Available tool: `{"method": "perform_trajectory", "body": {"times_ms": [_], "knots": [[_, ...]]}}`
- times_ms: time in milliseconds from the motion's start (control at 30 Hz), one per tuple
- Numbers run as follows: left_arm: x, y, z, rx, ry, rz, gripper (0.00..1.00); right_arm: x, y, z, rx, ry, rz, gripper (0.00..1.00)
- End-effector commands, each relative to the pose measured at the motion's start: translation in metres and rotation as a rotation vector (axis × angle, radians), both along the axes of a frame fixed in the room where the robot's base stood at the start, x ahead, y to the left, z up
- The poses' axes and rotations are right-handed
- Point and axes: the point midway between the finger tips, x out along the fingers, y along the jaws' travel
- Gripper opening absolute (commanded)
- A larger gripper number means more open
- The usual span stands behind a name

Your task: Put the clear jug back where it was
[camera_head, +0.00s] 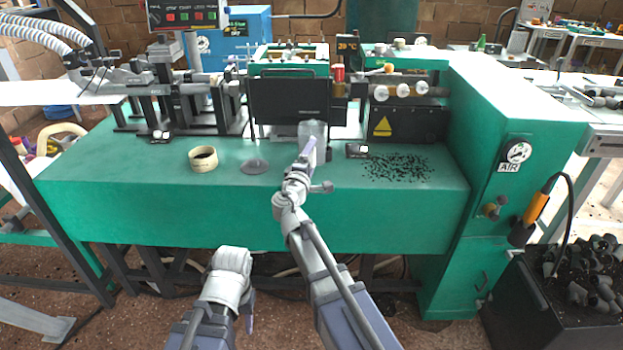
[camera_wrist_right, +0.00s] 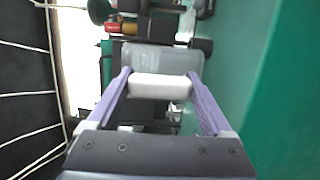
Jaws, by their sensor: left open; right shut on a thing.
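The clear jug (camera_head: 319,130) is a translucent grey vessel in front of the machine's dark panel, right of centre on the green bench. My right gripper (camera_head: 308,147) reaches up to it from the front and is shut on it. In the right wrist view the jug (camera_wrist_right: 160,59) lies between the two purple fingers (camera_wrist_right: 160,88), with a white block-like part nearest me. Whether its base touches the bench cannot be told. My left gripper (camera_head: 249,316) is low in front of the bench, open, apart from the jug and mostly hidden by its own arm.
On the green bench top (camera_head: 120,165) are a dark grey round patch (camera_head: 255,166), a cream ring-shaped roll (camera_head: 203,158), a small dark box (camera_head: 357,151) and scattered black bits (camera_head: 398,167). The dark panel (camera_head: 289,101) stands close behind the jug. The bench's left front is clear.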

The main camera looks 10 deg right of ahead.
Motion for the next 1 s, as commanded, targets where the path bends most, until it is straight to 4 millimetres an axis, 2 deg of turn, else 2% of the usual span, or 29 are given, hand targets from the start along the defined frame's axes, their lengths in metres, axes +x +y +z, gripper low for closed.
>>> {"method": "perform_trajectory", "body": {"times_ms": [33,267,533,967,1000], "knots": [[0.0,0.0,-0.006,0.0,0.0,0.0,0.5,0.0,0.0,-0.006,0.0,0.0,0.0,0.29],[0.0,0.0,-0.01,0.0,0.0,0.0,0.5,0.0,0.0,-0.01,0.0,0.0,0.0,0.29],[0.0,0.0,-0.042,0.0,0.0,0.0,0.5,0.0,0.0,-0.042,0.0,0.0,-0.001,0.29],[0.0,0.0,-0.045,0.0,0.0,0.0,0.5,0.0,0.0,-0.045,0.0,0.0,0.0,0.29],[0.0,0.0,-0.045,0.0,0.0,0.0,0.5,0.0,0.0,-0.045,0.0,0.0,0.0,0.86]]}}
